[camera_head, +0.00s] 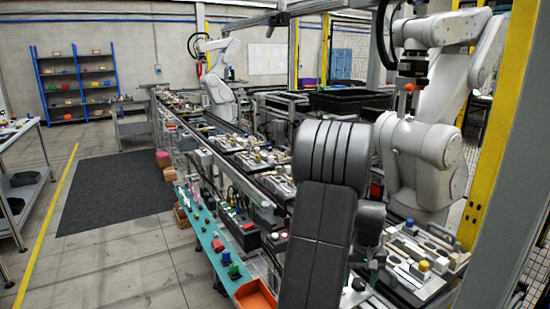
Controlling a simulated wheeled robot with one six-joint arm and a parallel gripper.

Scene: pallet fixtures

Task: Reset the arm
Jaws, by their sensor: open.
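My dark grey arm stands in the front middle of the head camera view, with a ribbed joint at its top and a broad padded link running down to the bottom edge. A further joint of it shows just to the right. My gripper cannot be made out; it is hidden behind the arm or out of frame. No object is seen in my grasp.
A conveyor line (186,136) with pallet fixtures runs from the back to the front right. White robot arms (425,155) stand beside it. A teal shelf (205,232) with an orange bin (255,297) edges it. The dark floor mat (115,192) is clear.

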